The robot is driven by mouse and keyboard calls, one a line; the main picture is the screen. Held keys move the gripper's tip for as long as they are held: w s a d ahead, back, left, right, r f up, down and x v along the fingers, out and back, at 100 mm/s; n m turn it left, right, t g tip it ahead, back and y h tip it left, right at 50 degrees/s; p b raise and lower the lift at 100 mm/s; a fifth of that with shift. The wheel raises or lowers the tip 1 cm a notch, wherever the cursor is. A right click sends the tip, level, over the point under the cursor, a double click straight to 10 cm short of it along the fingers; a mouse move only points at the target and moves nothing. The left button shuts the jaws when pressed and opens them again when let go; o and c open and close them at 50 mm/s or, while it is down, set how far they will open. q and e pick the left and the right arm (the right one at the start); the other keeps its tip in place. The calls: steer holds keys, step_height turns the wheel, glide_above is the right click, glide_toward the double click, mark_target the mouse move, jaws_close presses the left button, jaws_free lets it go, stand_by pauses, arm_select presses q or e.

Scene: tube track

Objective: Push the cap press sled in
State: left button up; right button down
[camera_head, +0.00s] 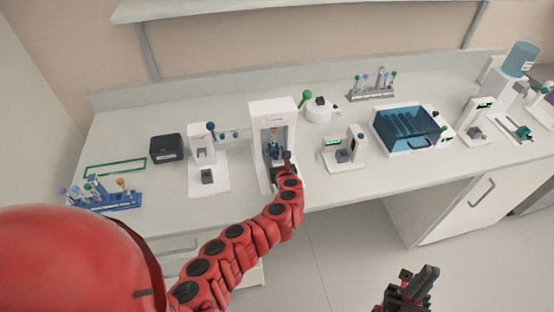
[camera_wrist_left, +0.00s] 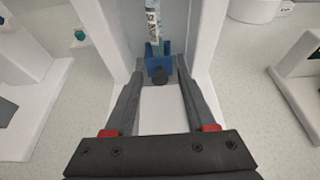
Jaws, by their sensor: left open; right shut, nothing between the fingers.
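The cap press (camera_head: 285,110) is a tall white housing on the counter with a green ball on its lever. Its blue sled (camera_wrist_left: 165,62) has a dark front knob (camera_wrist_left: 158,76) and carries an upright labelled tube (camera_wrist_left: 152,25). The sled sits in the mouth of the housing; how deep it is cannot be told. My left gripper (camera_head: 281,163) is open in front of the press. In the left wrist view its two fingers reach forward on either side of the knob, near the sled's front; contact is unclear. My right gripper (camera_head: 418,280) is shut and empty, away from the counter.
A white device with a dark blue ball (camera_head: 203,150) and a black box (camera_head: 166,149) stand left of the press. A small white device (camera_head: 345,152) and a blue-lidded box (camera_head: 408,130) stand to the right. A blue tube rack (camera_head: 105,196) is at far left.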

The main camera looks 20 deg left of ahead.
arm_select(q)
steer(key=shift+s+d+r, duration=0.1)
steer(key=shift+s, duration=0.05)
steer(key=b+v, duration=0.3)
steer(key=v, duration=1.2)
steer(key=shift+s+d+b, duration=0.1)
steer(key=shift+b, duration=0.25)
steer(key=shift+v, duration=0.9)
